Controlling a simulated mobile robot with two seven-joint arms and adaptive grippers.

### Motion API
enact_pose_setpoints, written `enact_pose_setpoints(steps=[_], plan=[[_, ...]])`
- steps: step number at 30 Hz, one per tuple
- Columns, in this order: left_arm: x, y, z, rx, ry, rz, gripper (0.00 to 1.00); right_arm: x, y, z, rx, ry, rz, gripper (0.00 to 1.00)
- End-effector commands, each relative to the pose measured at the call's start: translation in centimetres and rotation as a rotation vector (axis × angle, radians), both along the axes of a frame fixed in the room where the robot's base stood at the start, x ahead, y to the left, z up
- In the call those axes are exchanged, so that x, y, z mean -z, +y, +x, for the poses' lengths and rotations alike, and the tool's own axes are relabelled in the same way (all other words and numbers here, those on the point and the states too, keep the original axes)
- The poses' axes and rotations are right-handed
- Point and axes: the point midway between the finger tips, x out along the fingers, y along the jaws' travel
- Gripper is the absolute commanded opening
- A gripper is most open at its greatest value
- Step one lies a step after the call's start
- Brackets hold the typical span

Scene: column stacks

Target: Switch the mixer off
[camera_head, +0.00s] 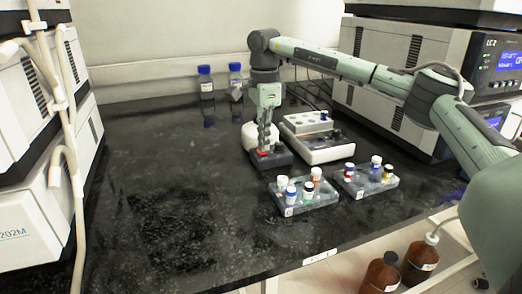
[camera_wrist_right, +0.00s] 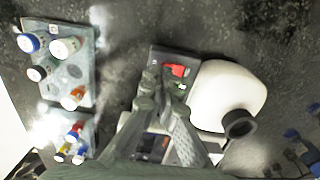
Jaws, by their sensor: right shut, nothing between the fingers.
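A dark switch box (camera_head: 278,161) with a red switch (camera_head: 262,152) sits on the black bench below my right gripper (camera_head: 264,146). In the right wrist view the red switch (camera_wrist_right: 178,71) and a small green mark show just beyond the fingertips (camera_wrist_right: 166,88). My right gripper is shut and empty, pointing down close over the box; I cannot tell whether it touches the switch. A rounded white body with a black cup (camera_wrist_right: 240,124), which looks like the mixer, stands beside the box. In the head view this mixer (camera_head: 249,137) is partly hidden behind the gripper. My left gripper is out of view.
A white instrument (camera_head: 322,154) with a block on top stands right of the box. Two racks of capped vials (camera_head: 325,196) (camera_head: 378,188) stand in front. Two blue-capped bottles (camera_head: 206,86) (camera_head: 236,84) stand at the back. The bench's left half is clear.

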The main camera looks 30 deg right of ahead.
Motion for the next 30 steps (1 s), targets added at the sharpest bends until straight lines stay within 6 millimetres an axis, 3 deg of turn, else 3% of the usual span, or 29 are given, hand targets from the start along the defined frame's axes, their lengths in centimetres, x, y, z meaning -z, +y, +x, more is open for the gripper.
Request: enact_pose_setpoints(steps=[22, 30], plan=[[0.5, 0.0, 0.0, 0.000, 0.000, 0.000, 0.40, 1.2, 0.0, 0.0, 0.000, 0.000, 0.000, 0.00], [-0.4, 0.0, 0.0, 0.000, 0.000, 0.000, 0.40, 0.2, 0.0, 0.0, 0.000, 0.000, 0.000, 0.00]])
